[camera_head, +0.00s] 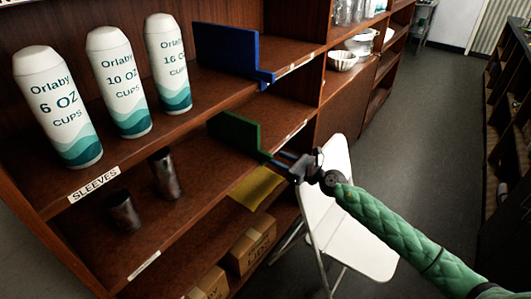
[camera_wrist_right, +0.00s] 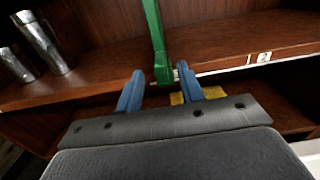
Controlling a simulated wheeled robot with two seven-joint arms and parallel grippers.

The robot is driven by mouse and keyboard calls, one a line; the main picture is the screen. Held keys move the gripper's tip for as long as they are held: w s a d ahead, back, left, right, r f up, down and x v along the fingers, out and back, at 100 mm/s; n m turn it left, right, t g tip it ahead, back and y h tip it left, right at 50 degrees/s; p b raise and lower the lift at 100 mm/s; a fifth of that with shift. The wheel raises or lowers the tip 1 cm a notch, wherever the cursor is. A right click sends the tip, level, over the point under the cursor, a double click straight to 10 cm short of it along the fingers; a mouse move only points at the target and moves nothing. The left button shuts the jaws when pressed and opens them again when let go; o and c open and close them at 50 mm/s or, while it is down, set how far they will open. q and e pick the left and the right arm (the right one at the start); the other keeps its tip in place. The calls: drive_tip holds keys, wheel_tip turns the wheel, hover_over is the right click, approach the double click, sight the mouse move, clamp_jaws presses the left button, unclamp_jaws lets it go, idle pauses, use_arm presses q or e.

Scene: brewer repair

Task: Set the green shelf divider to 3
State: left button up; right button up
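The green shelf divider (camera_head: 236,134) stands upright on the middle shelf, its front end at the shelf's front edge. In the right wrist view the divider (camera_wrist_right: 157,40) runs down to a thick lower end between and just beyond my fingertips. My right gripper (camera_head: 278,163) is at the divider's front end. In the wrist view the right gripper (camera_wrist_right: 161,84) has its two blue fingers apart, with a gap on both sides of the divider. A shelf-edge label (camera_wrist_right: 258,58) with a 2 shows right of the divider; no 3 is readable. My left gripper is not in view.
A blue divider (camera_head: 225,48) stands on the upper shelf beside several white cup sleeves (camera_head: 120,85). Metal cups (camera_head: 165,174) stand left on the middle shelf. A yellow piece (camera_head: 257,187) sits below the green divider. A white folding chair (camera_head: 345,225) stands near my right arm.

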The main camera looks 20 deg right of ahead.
sight(259, 150)
drive_tip(key=p+x, duration=0.1)
drive_tip(key=x, duration=0.4)
drive_tip(key=shift+r, duration=0.15)
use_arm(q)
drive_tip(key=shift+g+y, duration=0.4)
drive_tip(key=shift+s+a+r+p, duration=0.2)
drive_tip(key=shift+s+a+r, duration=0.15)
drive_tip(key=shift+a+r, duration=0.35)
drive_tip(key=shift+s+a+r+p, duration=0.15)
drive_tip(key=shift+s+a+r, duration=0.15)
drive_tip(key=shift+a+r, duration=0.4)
use_arm(e)
drive_tip(key=shift+x, duration=0.95)
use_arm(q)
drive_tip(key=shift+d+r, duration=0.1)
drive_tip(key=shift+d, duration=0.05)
use_arm(e)
clamp_jaws()
